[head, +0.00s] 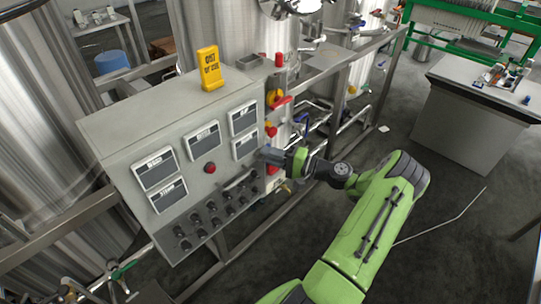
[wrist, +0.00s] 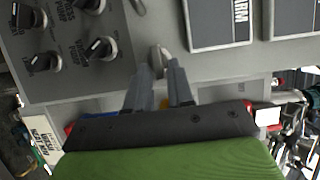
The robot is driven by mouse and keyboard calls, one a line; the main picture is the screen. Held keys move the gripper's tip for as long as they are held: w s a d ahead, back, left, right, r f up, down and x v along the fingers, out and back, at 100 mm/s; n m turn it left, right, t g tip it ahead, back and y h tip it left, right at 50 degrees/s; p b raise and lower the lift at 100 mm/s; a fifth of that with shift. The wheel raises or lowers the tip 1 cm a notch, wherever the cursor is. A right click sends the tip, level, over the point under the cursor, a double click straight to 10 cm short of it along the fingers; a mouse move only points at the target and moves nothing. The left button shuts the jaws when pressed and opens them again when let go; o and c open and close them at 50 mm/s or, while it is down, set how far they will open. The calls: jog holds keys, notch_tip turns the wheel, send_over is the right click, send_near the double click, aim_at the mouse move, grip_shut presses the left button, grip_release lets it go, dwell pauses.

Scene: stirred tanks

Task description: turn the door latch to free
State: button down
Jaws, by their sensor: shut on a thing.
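The door latch (wrist: 157,52) is a small light metal piece on the grey face of the control cabinet (wrist: 185,72), near its edge in the wrist view. My gripper (wrist: 160,70) is shut on the latch, with a finger on each side of it. In the head view my gripper (head: 268,155) is at the right edge of the cabinet (head: 120,120), below the right-hand displays. The latch is hidden there behind the fingers. I cannot tell its exact angle.
Several black knobs (wrist: 100,48) and dark displays (wrist: 220,22) sit close to my gripper on the panel. A red button (head: 210,168) is left of it. A yellow sign (head: 209,68) stands on top. Steel rails and red-handled valves (head: 278,101) are at the right.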

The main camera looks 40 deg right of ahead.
dwell(0.4)
jog(key=c, duration=1.2)
grip_release()
jog(key=v, duration=1.5)
jog(key=shift+s+d+b, duration=0.15)
jog(key=shift+s+b, duration=0.2)
jog(key=shift+b, duration=0.1)
jog(key=shift+f, duration=0.1)
